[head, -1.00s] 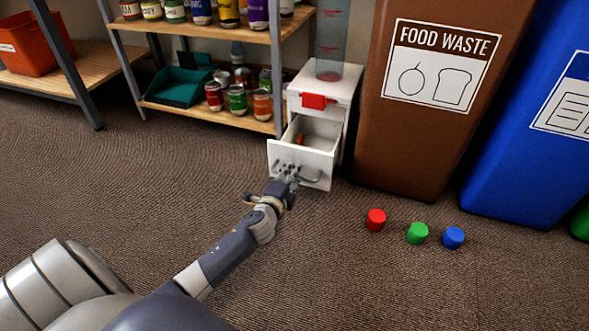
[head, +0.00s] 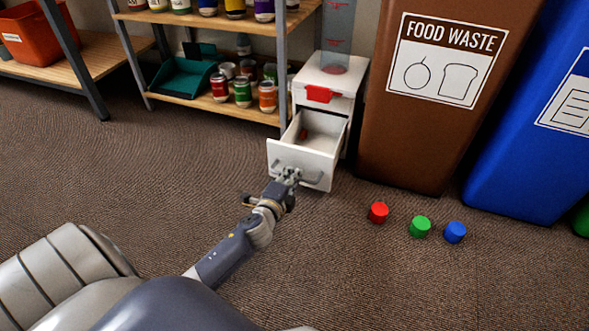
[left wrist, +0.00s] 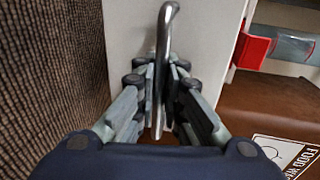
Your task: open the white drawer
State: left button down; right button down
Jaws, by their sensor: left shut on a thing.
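The white drawer (head: 300,160) stands pulled out from the small white cabinet (head: 331,84), and I can see into it. My right gripper is not in view.
A brown food waste bin (head: 440,120) and a blue bin (head: 545,130) stand right of the cabinet. Red (head: 378,212), green (head: 420,227) and blue (head: 455,232) pieces lie on the carpet. A shelf with cans (head: 220,95) stands left of the cabinet. The floor before the drawer is clear.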

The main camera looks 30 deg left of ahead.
pick_arm(q)
jog(key=c, duration=1.7)
grip_release()
